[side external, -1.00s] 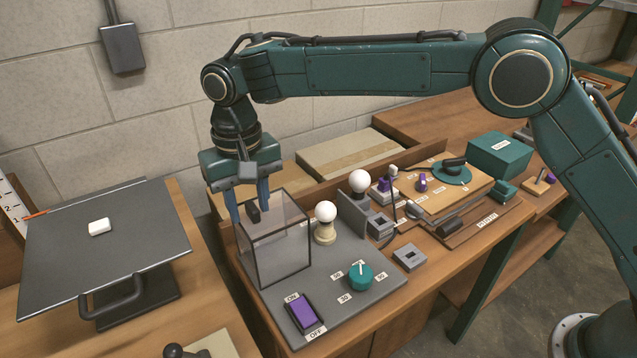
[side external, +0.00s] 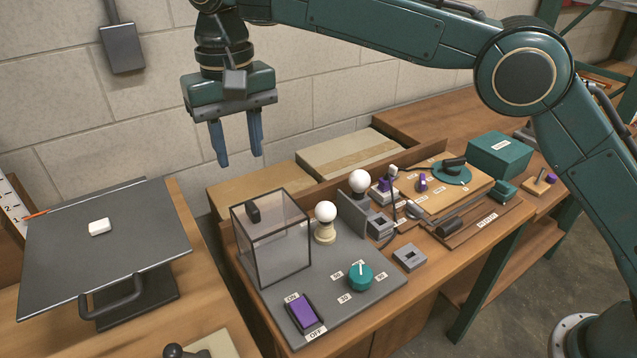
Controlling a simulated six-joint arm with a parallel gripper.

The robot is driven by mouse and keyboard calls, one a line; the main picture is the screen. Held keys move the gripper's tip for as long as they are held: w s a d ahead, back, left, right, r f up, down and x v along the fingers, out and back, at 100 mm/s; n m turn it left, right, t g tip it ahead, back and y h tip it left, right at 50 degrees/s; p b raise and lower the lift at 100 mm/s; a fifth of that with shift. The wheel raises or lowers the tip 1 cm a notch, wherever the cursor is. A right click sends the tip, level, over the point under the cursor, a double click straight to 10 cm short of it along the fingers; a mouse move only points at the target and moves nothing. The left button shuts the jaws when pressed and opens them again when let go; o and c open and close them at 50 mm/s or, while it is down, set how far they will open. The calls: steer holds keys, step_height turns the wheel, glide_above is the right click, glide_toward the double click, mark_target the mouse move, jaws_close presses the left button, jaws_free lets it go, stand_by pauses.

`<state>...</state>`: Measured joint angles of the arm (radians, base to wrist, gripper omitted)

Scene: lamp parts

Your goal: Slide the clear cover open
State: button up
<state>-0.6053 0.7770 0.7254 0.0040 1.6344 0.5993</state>
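The clear cover (side external: 283,255) is a see-through box with dark edges. It stands at the left back of a grey panel (side external: 355,300). A small black handle (side external: 253,212) shows at its upper left. A white bulb on a pale base (side external: 325,213) stands just right of the cover, outside it. My gripper (side external: 238,162) is above and behind the cover, clear of it. Its two blue fingers point down, stand apart and hold nothing.
A purple ON/OFF switch (side external: 305,312) and a teal dial (side external: 361,277) are on the panel in front. A second bulb (side external: 359,182) stands behind a grey upright plate (side external: 355,210). A dark tilted board (side external: 95,250) with a white block (side external: 99,227) is at left.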

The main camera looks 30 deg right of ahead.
steer(key=shift+r, duration=1.45)
steer(key=s+d+r+t, duration=0.1)
steer(key=s+d+r, duration=0.2)
steer(key=d, duration=0.4)
steer(key=s+d+r+t, duration=0.1)
steer(key=s+d+r, duration=0.25)
steer(key=d, duration=0.35)
steer(key=s+d+r+t, duration=0.1)
steer(key=s+d+r, duration=0.15)
steer(key=d, duration=0.45)
steer(key=s+d+f+t, duration=0.1)
steer(key=s+d+f, duration=0.5)
steer(key=s, duration=0.4)
steer(key=s+d+f+t, duration=0.1)
steer(key=s+d+f, duration=0.5)
steer(key=s, duration=0.5)
steer(key=shift+s+d+f+t, duration=0.25)
steer(key=shift+s+f+t, duration=0.05)
